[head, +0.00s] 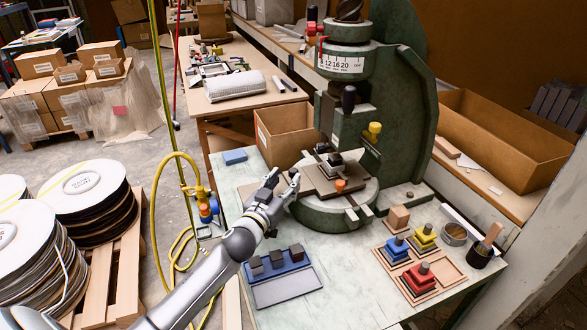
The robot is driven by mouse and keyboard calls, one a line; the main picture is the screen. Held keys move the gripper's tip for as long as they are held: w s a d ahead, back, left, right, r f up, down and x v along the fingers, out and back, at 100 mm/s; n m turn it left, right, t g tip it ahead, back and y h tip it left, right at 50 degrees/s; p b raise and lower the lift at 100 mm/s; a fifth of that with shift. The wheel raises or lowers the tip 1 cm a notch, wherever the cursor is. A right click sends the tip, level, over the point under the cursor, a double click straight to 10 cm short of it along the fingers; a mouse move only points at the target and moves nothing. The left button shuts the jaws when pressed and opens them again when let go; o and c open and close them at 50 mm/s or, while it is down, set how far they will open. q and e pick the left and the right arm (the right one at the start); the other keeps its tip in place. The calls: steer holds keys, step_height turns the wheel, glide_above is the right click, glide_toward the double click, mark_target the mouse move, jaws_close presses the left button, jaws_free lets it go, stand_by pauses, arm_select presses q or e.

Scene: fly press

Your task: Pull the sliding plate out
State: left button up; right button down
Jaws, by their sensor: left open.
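The sliding plate (318,182) is a flat brown plate on the round bed of the green fly press (398,125). A dark block (333,161) sits on it, and an orange knob (340,185) shows at its near edge. My left gripper (283,181) is open and empty. It is just left of the press bed and the plate, its fingers pointing up and toward the back. In this view it appears apart from the orange knob; the exact depth gap is hard to tell. My right gripper is not in view.
A blue tray with dark blocks (284,288) lies in front of the press. Wooden trays with stepped coloured blocks (422,285) stand at right, near a brush in a pot (485,248). A yellow hose (153,215) hangs left of the table. The table's front middle is clear.

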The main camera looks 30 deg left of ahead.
mark_target(291, 173)
arm_select(q)
steer(key=w, duration=0.3)
steer(key=shift+w+a+f, duration=0.1)
steer(key=shift+w, duration=1.25)
steer(key=shift+w+a, duration=0.1)
steer(key=shift+w, duration=0.2)
steer(key=shift+c, duration=1.8)
steer(key=c, duration=0.5)
jaws_close()
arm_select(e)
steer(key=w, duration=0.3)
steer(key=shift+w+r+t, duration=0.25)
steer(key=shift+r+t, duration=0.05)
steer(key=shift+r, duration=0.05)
